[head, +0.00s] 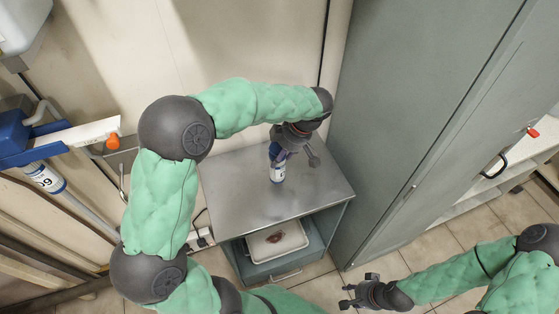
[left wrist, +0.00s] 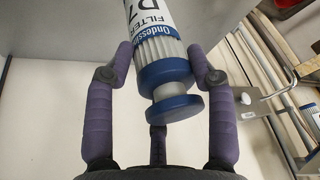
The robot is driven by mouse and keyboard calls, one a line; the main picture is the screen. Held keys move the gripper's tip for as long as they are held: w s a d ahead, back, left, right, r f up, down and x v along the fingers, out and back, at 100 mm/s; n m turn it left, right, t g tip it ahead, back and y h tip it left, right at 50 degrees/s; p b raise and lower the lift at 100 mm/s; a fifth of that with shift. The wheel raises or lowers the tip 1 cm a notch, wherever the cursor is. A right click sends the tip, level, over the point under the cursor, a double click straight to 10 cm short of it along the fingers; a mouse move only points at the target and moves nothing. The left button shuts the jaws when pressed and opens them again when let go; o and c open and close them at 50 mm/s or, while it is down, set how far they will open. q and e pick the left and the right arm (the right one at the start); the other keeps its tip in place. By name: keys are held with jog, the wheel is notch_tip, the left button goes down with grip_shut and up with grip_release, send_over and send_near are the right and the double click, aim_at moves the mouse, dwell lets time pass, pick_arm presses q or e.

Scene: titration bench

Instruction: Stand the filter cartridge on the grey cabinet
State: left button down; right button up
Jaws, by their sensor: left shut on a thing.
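The filter cartridge (head: 277,172) is white with blue bands and a printed label. It is over the top of the grey cabinet (head: 235,185), toward its back middle; I cannot tell whether its lower end touches the metal. My left gripper (head: 279,152) is shut on the cartridge's blue end. In the left wrist view the cartridge (left wrist: 160,60) sits between the purple fingers of my left gripper (left wrist: 161,72), its blue knob toward the palm. My right gripper (head: 347,294) is open and empty, low over the floor right of the cabinet.
A tray (head: 277,242) with a small reddish thing lies in the cabinet's open compartment. A tall grey-green locker (head: 400,120) stands close on the right. A blue fixture (head: 15,140) with a similar labelled cartridge (head: 47,178) is at the left. The cabinet top is otherwise mostly clear.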

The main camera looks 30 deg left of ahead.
pick_arm(q)
jog(key=shift+w+a+f+b, duration=0.15)
jog(key=shift+f+b, duration=0.5)
jog(key=shift+f, duration=1.2)
jog(key=shift+c, duration=2)
grip_release()
jog(key=shift+r, duration=0.2)
jog(key=p+v, duration=0.3)
jog(key=v, duration=0.8)
jog(key=shift+d+r+p, duration=0.3)
jog(key=shift+r+p, duration=0.05)
